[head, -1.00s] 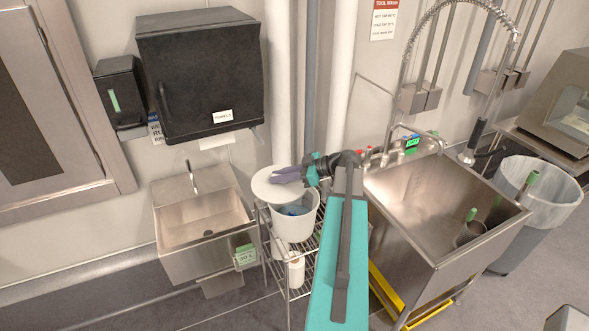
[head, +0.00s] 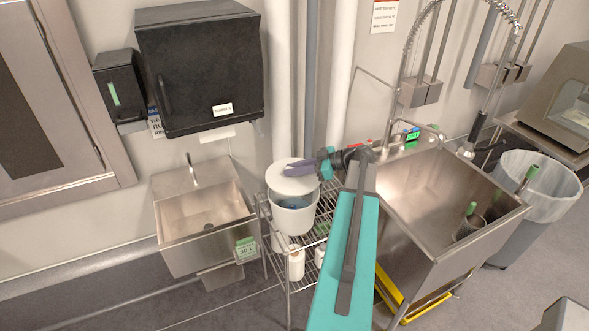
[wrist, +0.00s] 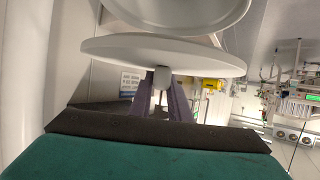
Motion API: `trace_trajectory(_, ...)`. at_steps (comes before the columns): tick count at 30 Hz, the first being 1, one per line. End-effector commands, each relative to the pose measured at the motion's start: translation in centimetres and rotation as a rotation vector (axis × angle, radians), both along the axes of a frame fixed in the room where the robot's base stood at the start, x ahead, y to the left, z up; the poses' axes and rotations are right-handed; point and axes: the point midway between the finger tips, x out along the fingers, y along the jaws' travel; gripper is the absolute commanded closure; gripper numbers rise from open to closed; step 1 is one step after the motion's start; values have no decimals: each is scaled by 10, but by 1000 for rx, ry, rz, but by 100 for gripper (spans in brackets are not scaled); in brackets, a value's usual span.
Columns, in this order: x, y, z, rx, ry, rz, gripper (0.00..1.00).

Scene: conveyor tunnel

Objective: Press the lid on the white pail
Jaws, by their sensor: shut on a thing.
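The white pail (head: 296,222) stands upright on a wire rack, and some blue shows inside it. The white round lid (head: 284,184) is over the back part of the pail's mouth, leaving the front of the opening in view. My gripper (head: 300,169) reaches in from the right, its purple fingers shut on the lid's knob. In the wrist view the fingers (wrist: 162,88) hold the knob of the lid (wrist: 110,51). The pail (wrist: 180,14) shows beyond the lid, with a gap visible between them. Whether the lid touches the rim elsewhere is hidden.
The wire rack (head: 269,236) stands between a small hand sink (head: 200,213) and a large steel sink (head: 430,190). A black towel dispenser (head: 200,70) hangs on the wall above left. White pipes (head: 340,75) rise behind the pail. A lined bin (head: 535,195) stands far right.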

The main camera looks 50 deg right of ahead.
Motion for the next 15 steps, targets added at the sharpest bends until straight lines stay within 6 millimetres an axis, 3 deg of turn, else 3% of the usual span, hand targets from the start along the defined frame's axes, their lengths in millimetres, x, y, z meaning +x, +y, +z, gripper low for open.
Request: trace_trajectory(15,0,0,-44,0,0,0,100)
